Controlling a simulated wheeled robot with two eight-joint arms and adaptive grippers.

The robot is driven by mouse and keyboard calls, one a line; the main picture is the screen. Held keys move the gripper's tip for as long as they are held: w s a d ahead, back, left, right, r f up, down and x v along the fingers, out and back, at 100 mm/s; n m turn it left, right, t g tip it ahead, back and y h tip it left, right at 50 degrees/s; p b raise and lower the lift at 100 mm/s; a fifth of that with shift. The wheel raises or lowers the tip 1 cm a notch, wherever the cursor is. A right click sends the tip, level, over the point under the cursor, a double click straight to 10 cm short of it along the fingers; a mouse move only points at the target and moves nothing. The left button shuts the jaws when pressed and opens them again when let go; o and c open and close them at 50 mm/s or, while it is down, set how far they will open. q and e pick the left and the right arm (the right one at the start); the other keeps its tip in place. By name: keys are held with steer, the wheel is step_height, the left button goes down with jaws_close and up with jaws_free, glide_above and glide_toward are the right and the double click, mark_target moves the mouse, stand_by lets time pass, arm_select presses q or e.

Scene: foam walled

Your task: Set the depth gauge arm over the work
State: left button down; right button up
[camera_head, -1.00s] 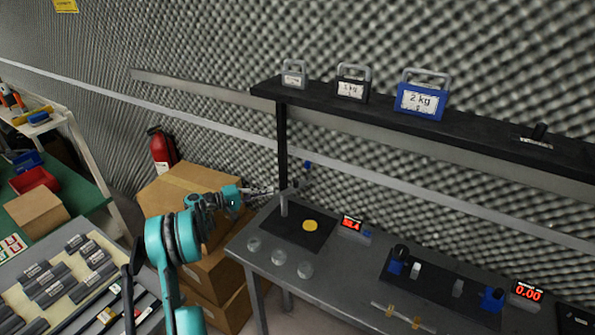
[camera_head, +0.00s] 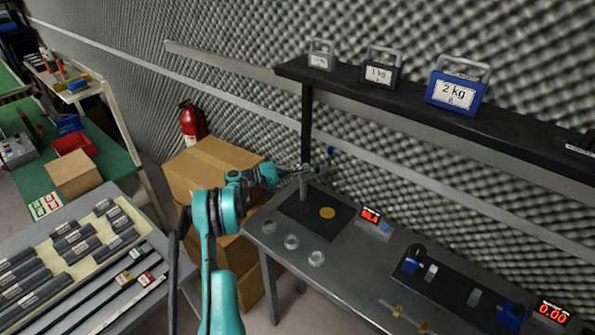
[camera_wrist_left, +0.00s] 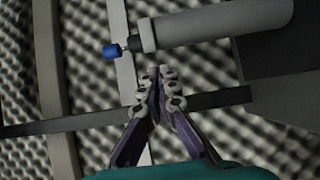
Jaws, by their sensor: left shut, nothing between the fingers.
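The depth gauge stands at the left end of the bench on a dark plate (camera_head: 297,213). Its grey post (camera_head: 304,187) is upright, and its arm (camera_head: 319,166) points back and to the right, ending in a blue tip (camera_head: 330,151). The yellow round work (camera_head: 327,213) lies on the plate in front of the arm, not under it. My left gripper (camera_head: 303,170) is beside the post top. In the left wrist view its fingers (camera_wrist_left: 158,82) are shut and empty, just below the grey gauge arm (camera_wrist_left: 215,24) and blue tip (camera_wrist_left: 112,51); contact is unclear. My right gripper is out of view.
Several clear discs (camera_head: 291,242) lie along the bench's front edge. A black shelf (camera_head: 400,98) with weights overhangs the back. Cardboard boxes (camera_head: 205,165) stand left of the bench.

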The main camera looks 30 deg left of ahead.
mark_target(317, 165)
arm_select(q)
steer(key=b+x, duration=0.1)
steer(key=x, duration=0.4)
steer(key=shift+w+d, duration=0.2)
steer(key=shift+w, duration=0.15)
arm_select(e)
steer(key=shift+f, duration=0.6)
